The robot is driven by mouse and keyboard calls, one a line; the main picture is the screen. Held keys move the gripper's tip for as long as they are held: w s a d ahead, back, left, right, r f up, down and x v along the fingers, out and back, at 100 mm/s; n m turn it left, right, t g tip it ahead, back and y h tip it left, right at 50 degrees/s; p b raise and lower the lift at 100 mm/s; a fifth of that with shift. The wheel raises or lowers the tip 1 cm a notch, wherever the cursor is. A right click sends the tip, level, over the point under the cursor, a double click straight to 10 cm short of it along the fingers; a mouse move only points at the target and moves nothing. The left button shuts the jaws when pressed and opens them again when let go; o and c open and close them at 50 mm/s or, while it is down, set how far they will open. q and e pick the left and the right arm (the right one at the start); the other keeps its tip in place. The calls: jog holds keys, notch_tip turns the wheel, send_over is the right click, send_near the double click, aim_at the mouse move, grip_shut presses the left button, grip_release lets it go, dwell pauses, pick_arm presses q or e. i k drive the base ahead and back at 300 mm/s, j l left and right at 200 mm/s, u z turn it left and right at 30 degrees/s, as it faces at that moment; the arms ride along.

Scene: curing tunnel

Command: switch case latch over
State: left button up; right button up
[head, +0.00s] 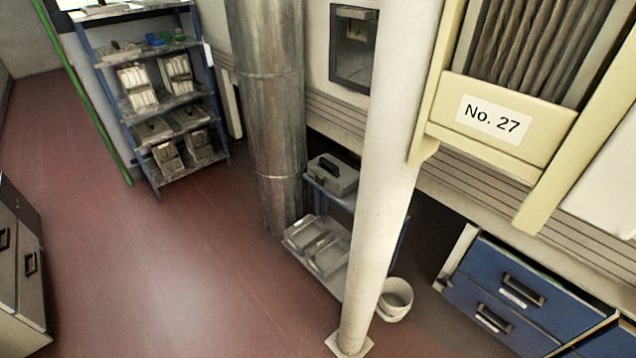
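A grey case (343,182) with a dark handle on its lid sits on the upper shelf of a small blue-framed rack, between the metal duct and the white post. It looks closed. Its latch is too small to make out. More grey case-like boxes (322,250) lie on the lower shelf of the same rack, and I cannot tell whether they have latches. Neither of my grippers is in the head view.
A white post (385,170) and a thick metal duct (272,110) flank the small rack. A white bucket (395,300) stands beside the post. Blue drawers (510,335) are at right, a shelving rack (155,115) at back left, a cabinet (15,270) at left. Red floor between is clear.

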aim_at(319, 178)
jog(key=i+j+z, duration=0.6)
jog(key=i+j, duration=0.25)
jog(key=i+j+z, duration=0.4)
jog(key=j, duration=0.35)
jog(key=i+j+z, duration=0.2)
jog(key=j, duration=0.25)
jog(key=i+j+z, duration=0.2)
jog(key=j, duration=0.25)
